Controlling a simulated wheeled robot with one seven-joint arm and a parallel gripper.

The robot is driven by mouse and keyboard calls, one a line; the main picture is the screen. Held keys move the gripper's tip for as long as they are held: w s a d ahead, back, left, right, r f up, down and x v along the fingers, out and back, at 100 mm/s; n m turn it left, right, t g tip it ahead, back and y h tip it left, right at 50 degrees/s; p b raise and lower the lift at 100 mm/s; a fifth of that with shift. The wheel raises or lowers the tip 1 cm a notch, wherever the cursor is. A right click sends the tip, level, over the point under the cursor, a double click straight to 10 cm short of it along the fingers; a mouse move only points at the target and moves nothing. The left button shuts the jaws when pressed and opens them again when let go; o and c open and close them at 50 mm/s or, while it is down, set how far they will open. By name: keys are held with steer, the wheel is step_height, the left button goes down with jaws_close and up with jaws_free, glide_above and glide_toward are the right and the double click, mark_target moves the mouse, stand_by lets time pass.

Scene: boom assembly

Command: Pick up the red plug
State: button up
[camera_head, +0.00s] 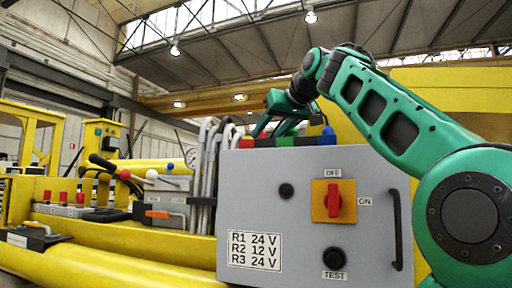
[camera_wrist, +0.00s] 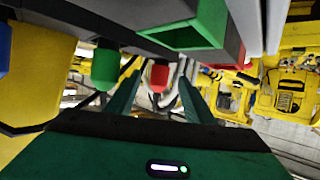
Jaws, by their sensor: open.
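My gripper is open and empty. A green plug (camera_wrist: 104,68) hangs to the left of the red one in the wrist view, and part of a blue plug (camera_wrist: 4,46) shows at the far left edge.
Red (camera_head: 246,142), green (camera_head: 285,140) and blue (camera_head: 327,136) pieces sit along the box's top edge. In the wrist view a hollow green block (camera_wrist: 195,30) hangs close above the fingers. Grey hoses (camera_head: 206,165) stand left of the box. A yellow surface (camera_wrist: 38,70) lies at left.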

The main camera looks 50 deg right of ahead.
mark_target(263, 133)
steer(key=x, duration=0.4)
steer(key=shift+a+f, duration=0.1)
steer(key=c, duration=1.1)
steer(key=shift+c, duration=0.2)
steer(key=shift+r, duration=2)
steer(key=s+a+r, duration=0.3)
steer(key=a+r, duration=0.4)
steer(key=a, duration=0.4)
steer(key=shift+a, duration=0.15)
